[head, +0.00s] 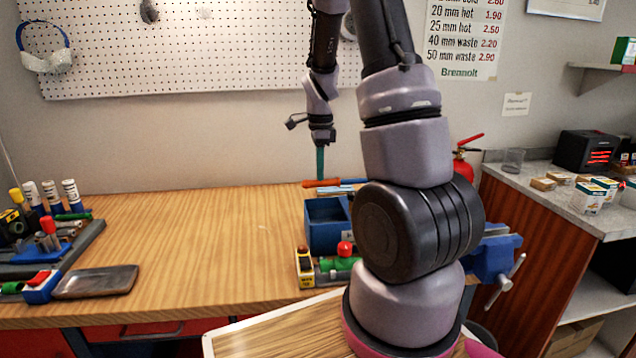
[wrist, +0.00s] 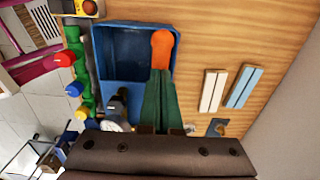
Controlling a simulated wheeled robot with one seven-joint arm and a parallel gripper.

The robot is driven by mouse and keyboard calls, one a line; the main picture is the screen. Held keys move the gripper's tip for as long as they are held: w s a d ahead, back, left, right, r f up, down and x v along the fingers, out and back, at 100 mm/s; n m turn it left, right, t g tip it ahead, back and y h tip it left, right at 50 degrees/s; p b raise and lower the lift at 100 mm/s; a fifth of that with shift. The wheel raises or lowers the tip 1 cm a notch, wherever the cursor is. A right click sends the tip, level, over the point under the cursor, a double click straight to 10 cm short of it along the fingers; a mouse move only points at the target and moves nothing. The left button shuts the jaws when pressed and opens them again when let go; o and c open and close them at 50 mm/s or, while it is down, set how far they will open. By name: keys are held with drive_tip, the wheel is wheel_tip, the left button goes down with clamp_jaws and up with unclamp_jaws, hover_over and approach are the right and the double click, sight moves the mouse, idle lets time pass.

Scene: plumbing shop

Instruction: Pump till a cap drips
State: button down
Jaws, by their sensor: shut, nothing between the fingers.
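The test pump has a blue tub (head: 321,232) on the bench, also in the wrist view (wrist: 103,50). An orange grip (head: 320,183), apparently its lever's end, shows past my fingertips in the wrist view (wrist: 162,42). My gripper (head: 320,176) is shut and empty, fingers pointing down at or just above this grip; contact is unclear. The fingers hide the rest of the lever. Beside the tub lies pipework with a red cap (wrist: 65,59), a blue cap (wrist: 74,89) and a yellow cap (wrist: 81,113). No drip can be made out.
White (wrist: 212,91) and pale blue (wrist: 243,87) strips lie wallward of the tub. A blue vise (head: 492,257) is at the right bench edge. The bench middle (head: 220,225) is clear.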

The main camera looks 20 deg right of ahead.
drive_tip(key=shift+a+f, duration=0.15)
drive_tip(key=shift+f, duration=0.75)
wheel_tip(320, 180, up, 12)
drive_tip(key=d, duration=0.1)
drive_tip(key=shift+s+d, duration=0.25)
drive_tip(key=shift+d, duration=0.15)
drive_tip(key=f, duration=0.4)
drive_tip(key=a+f, duration=0.1)
drive_tip(key=f, duration=0.3)
drive_tip(key=a+f, duration=0.1)
drive_tip(key=f, duration=0.3)
drive_tip(key=shift+w, duration=0.3)
wheel_tip(320, 180, up, 12)
drive_tip(key=d, duration=0.2)
drive_tip(key=shift+s, duration=0.3)
drive_tip(key=shift+r, duration=0.15)
drive_tip(key=shift+r, duration=2.45)
